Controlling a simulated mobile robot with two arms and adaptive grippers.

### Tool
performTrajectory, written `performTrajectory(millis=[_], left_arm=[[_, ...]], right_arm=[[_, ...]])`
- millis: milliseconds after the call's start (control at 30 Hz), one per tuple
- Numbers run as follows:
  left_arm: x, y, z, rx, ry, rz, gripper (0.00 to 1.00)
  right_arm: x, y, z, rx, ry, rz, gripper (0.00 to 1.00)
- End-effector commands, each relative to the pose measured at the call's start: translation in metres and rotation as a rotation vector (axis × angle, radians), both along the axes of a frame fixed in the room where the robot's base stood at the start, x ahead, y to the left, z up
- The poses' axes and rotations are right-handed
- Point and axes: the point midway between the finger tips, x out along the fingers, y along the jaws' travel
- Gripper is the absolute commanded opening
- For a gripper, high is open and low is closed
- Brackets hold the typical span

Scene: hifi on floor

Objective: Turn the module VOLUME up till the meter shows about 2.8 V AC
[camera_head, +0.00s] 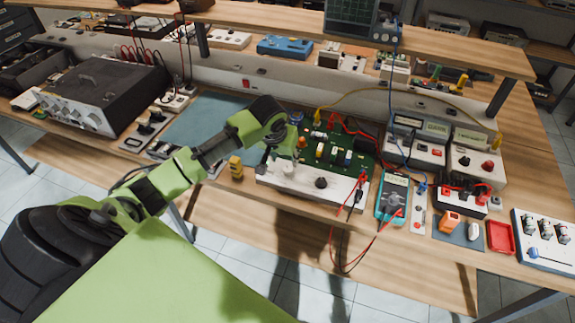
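The module is a green circuit board (345,143) with a white front panel (341,190) along its near edge. A black knob (321,183) shows on the panel. Panel lettering is too small to read, so I cannot tell which knob is VOLUME. The meter (391,198), a teal handheld one, lies right of the module; its reading is not legible. My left gripper (278,150) is over the left end of the panel, pointing down, and hides part of it. Its fingers are too small and covered to tell open from shut, or whether they touch a knob. My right gripper is not in view.
Red and black leads (331,240) loop over the bench front edge. White instrument boxes (415,146) stand behind the meter. A red tray (499,237) sits at right. A raised shelf (440,48) spans the back.

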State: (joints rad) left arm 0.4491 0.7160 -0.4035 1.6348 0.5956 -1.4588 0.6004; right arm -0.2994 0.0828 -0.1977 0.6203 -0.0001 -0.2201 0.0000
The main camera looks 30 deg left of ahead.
Motion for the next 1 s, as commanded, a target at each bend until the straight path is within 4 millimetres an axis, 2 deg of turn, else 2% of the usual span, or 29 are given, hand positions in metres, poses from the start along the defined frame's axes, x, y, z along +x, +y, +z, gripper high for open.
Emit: performTrajectory(millis=[200, 400, 600, 933, 1000], left_arm=[[0.015, 0.003, -0.037, -0.002, 0.003, 0.001, 0.38], [0.025, 0.006, -0.062, -0.002, 0.002, 0.001, 0.38], [0.03, 0.007, -0.074, -0.001, 0.0, -0.001, 0.38], [0.03, 0.008, -0.076, 0.0, -0.001, -0.002, 0.38], [0.03, 0.008, -0.076, 0.0, -0.001, -0.002, 0.2]], right_arm=[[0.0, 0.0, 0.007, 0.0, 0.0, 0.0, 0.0], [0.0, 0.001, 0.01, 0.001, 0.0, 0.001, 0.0], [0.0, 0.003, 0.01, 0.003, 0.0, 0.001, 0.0], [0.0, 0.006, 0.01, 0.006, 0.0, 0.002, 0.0], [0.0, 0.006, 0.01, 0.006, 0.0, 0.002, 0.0]])
